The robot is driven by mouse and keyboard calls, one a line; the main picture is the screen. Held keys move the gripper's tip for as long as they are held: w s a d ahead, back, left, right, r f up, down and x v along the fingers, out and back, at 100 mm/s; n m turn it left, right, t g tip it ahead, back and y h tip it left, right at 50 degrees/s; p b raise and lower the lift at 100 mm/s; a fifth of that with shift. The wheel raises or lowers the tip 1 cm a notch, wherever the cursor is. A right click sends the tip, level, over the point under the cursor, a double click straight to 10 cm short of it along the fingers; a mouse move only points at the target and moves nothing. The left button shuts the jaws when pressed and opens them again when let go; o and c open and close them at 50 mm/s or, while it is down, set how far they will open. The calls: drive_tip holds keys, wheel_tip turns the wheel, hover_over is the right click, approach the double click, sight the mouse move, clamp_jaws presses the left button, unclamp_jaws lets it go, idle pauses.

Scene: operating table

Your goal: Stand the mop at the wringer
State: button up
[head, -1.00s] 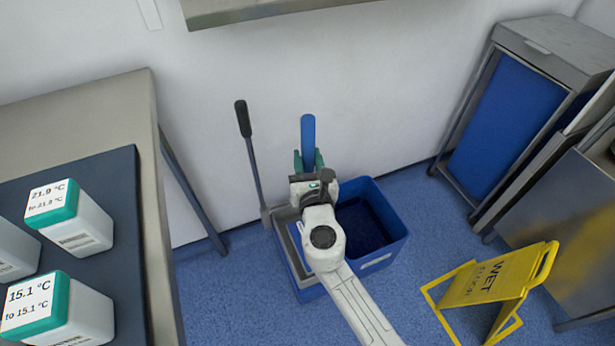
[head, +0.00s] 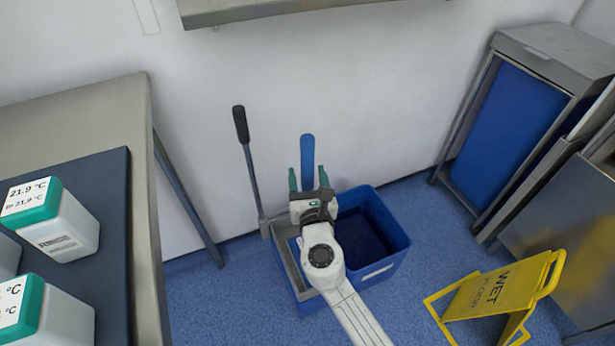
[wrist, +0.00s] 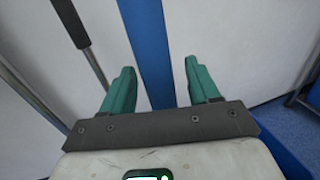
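The mop's blue handle (head: 307,155) stands roughly upright at the wringer end of the blue bucket (head: 385,262); its lower part and head are hidden behind my gripper and arm. The grey wringer (head: 284,262) sits on the bucket's left part, with its black-topped lever (head: 241,125) rising at the left. My gripper (head: 308,173) is open, with one teal finger on each side of the handle. In the wrist view the handle (wrist: 150,55) passes between the spread fingers (wrist: 159,68), with gaps on both sides.
A table (head: 75,115) with a dark mat and white, teal-lidded boxes (head: 65,225) stands at the left. A yellow wet-floor sign (head: 497,292) is at the right, before metal cabinets (head: 510,115). The wall is close behind the bucket; blue floor lies free between bucket and sign.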

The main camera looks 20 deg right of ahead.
drive_tip(key=shift+r, duration=0.1)
drive_tip(key=shift+s, duration=0.15)
drive_tip(key=p+v, duration=0.1)
drive_tip(key=v, duration=1)
drive_tip(key=shift+s+p, duration=0.35)
drive_tip(key=shift+a, duration=0.15)
drive_tip(key=s+d+f+m+g+h, duration=0.25)
drive_tip(key=s+d+m+g, duration=0.2)
drive_tip(key=d+m, duration=0.5)
drive_tip(key=s+d+f+m+g+h, duration=0.1)
drive_tip(key=s+d+m+g+h, duration=0.3)
drive_tip(key=d+m, duration=0.55)
drive_tip(key=s+a+f+m+g+y, duration=0.3)
drive_tip(key=s+a+m+g+y, duration=0.1)
drive_tip(key=s+m, duration=0.3)
drive_tip(key=s+a+f+m+g+y, duration=0.4)
drive_tip(key=s+m+y, duration=0.3)
drive_tip(key=s, duration=0.2)
drive_tip(key=shift+s+f, duration=0.3)
drive_tip(key=shift+s, duration=0.1)
